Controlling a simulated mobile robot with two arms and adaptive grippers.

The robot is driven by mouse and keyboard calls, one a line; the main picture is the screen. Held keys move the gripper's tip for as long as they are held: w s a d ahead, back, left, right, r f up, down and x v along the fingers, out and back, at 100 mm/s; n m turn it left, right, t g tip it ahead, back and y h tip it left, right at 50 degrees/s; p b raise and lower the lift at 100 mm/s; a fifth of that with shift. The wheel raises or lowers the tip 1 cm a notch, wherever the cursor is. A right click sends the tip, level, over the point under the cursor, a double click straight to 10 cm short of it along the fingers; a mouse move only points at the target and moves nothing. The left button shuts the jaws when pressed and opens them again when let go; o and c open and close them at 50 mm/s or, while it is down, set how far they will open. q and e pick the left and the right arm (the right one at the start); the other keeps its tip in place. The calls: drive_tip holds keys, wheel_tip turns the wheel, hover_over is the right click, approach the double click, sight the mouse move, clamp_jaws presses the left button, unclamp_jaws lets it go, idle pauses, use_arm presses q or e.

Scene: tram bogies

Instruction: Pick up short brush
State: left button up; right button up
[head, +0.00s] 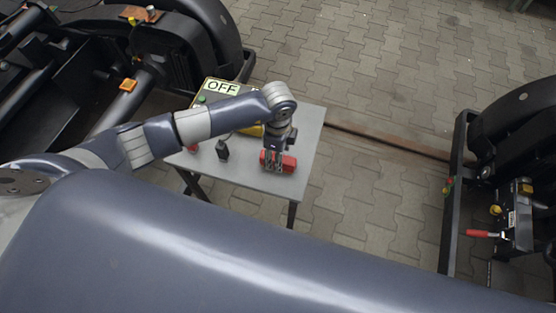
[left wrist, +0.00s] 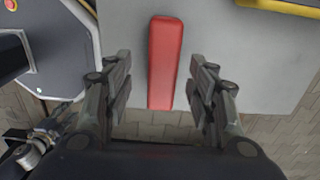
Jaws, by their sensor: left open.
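A red, oblong object (head: 288,164), which looks like the short brush, lies on the grey table (head: 308,140) near its right front part; no bristles can be made out. In the left wrist view the red brush (left wrist: 165,58) runs lengthwise between the fingers. My left gripper (head: 273,162) points down over it, hiding part of it in the head view. In the left wrist view the left gripper (left wrist: 160,68) is open, with a finger on each side of the brush and a gap to both.
On the table are a box with an OFF sign (head: 221,87), a small dark object (head: 222,150) and a yellow item (head: 251,130) partly behind my arm. Dark bogies stand at left (head: 190,45) and right (head: 515,135).

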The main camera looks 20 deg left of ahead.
use_arm(q)
drive_tip(key=f, duration=0.3)
drive_tip(key=shift+w+f, duration=0.15)
drive_tip(key=shift+w, duration=0.05)
drive_tip(key=c, duration=1.2)
drive_tip(key=shift+r, duration=0.6)
wheel_tip(320, 180, up, 3)
drive_tip(key=shift+f, duration=0.2)
drive_tip(key=s+a+r+b, duration=0.1)
drive_tip(key=s+a, duration=0.1)
drive_tip(key=s, duration=1.4)
drive_tip(key=shift+a+r, duration=0.15)
drive_tip(key=shift+a, duration=0.1)
